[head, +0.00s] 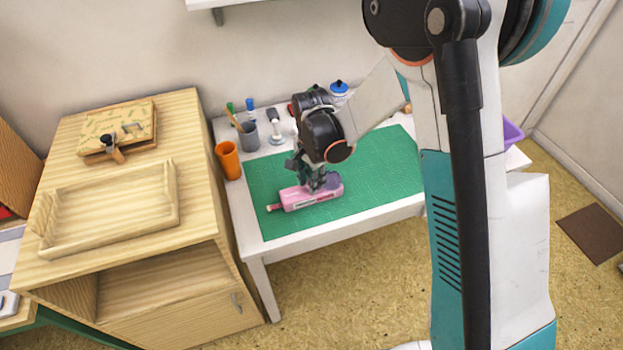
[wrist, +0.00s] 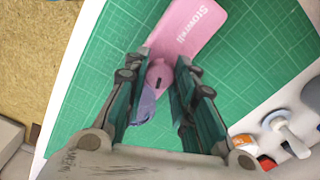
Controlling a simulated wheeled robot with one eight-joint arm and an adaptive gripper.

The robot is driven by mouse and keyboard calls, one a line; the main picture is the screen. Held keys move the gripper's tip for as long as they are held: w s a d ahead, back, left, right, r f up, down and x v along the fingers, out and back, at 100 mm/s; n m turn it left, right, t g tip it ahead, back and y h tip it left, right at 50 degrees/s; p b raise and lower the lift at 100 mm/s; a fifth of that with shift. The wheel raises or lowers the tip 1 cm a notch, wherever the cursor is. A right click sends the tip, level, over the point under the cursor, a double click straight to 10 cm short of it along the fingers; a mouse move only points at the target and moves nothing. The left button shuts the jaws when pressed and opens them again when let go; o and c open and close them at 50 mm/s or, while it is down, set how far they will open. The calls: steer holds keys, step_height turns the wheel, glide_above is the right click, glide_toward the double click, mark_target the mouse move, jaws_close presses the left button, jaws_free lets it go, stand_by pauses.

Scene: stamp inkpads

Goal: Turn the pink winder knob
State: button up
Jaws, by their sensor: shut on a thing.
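A pink device with white lettering lies on the green cutting mat (head: 380,170); its body (head: 298,197) shows in the head view, and its flat pink part (wrist: 195,22) in the wrist view. The round pink winder knob (wrist: 158,75), with a dark slot, sits at its near end between my fingers. A translucent purple part (wrist: 146,106) shows beside the knob. My gripper (wrist: 164,72) points down over the device and is shut on the knob. In the head view my gripper (head: 320,186) hides the knob.
An orange cup (head: 229,161), a grey pen cup (head: 248,136) and a stamp (head: 274,128) stand along the table's back left. A wooden cabinet (head: 205,215) with a tray (head: 110,215) is at left. The mat right of the device is clear.

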steer(key=o, duration=1.1)
step_height(320, 180, up, 12)
